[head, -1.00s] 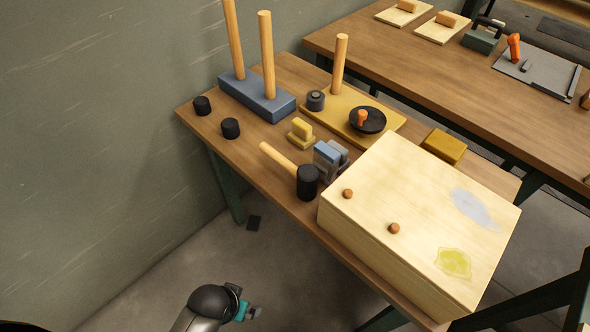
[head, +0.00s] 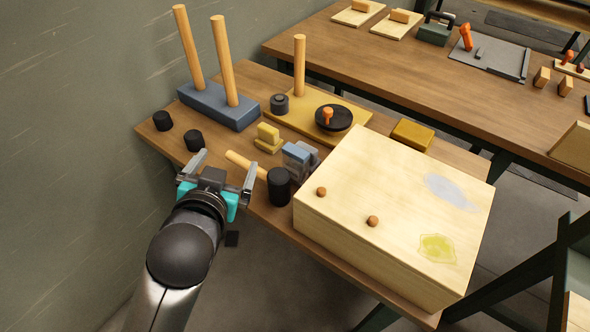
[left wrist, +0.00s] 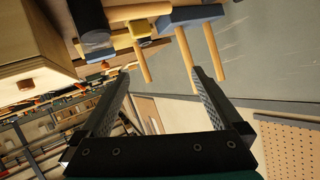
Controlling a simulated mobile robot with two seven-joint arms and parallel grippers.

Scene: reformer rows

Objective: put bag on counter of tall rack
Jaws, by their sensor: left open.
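I cannot make out a bag in either view, and nothing is clearly the tall rack's counter. My left gripper (head: 220,170) is open and empty at the near left edge of the wooden workbench (head: 262,193), close to two black knobs and a mallet. In the left wrist view, its two dark fingers (left wrist: 160,75) are spread with nothing between them. Shelving (left wrist: 35,145) shows at the lower left there; I cannot tell whether it is the tall rack. My right gripper is not in view.
A large pale wooden box (head: 385,210) fills the bench's right part. A black-headed mallet (head: 279,187), a blue block with two upright dowels (head: 222,107) and a yellow board with a dowel (head: 290,122) stand on it. A second bench (head: 385,75) lies behind.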

